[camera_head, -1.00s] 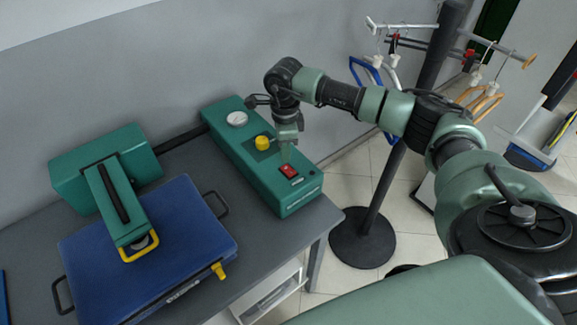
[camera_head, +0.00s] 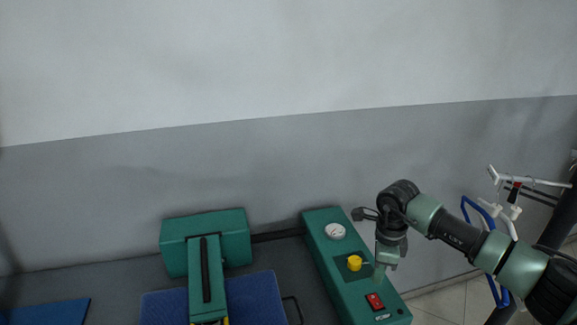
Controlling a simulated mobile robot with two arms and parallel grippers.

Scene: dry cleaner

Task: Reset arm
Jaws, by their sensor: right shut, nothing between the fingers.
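My right gripper (camera_head: 380,272) is shut and empty. It points down just above the green control box, close to the red switch (camera_head: 374,301) and the yellow knob (camera_head: 354,263). Whether its tips touch the box I cannot tell. My right arm reaches in from the right edge, bent at the wrist. The green control box (camera_head: 325,250) stands on the dark table and carries a white round gauge (camera_head: 335,231) behind the knob. My left gripper is not in view.
A green press head (camera_head: 205,243) with its arm stands left of the box over a blue pad (camera_head: 255,297). A blue flat piece (camera_head: 48,312) lies at the far left. A grey wall (camera_head: 150,190) closes off the back. Hangers on a rack (camera_head: 530,182) stand at the right.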

